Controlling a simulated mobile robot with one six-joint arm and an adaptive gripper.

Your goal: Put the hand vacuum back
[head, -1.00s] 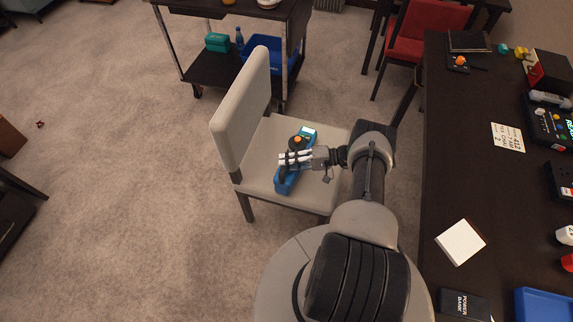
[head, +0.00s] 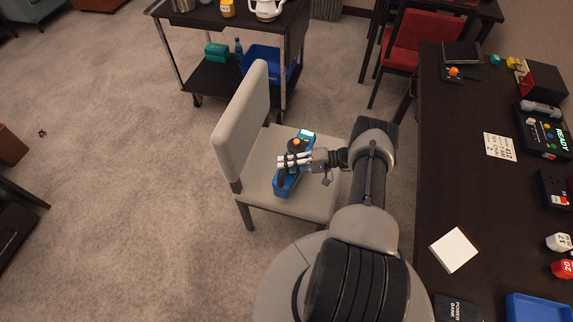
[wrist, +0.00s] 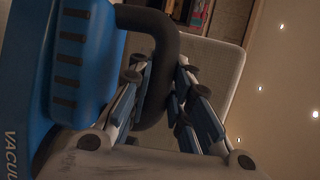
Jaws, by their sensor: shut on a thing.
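The hand vacuum is blue with a dark handle and an orange button, and its body (head: 283,186) shows at the seat of the pale chair in the head view. In the wrist view its blue body (wrist: 85,60), with "VACU" lettering, fills the left side. My gripper (head: 283,162) is shut around its dark handle, which shows in the wrist view (wrist: 160,62) between the fingers (wrist: 160,95). I cannot tell whether the vacuum touches the seat. No dock or holder for it is clearly visible.
The pale chair (head: 243,125) has its backrest at the left. A dark table (head: 460,180) with many items runs along the right. A trolley (head: 215,75) with a blue bin (head: 262,62) stands behind. Carpet at the left (head: 110,180) is clear.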

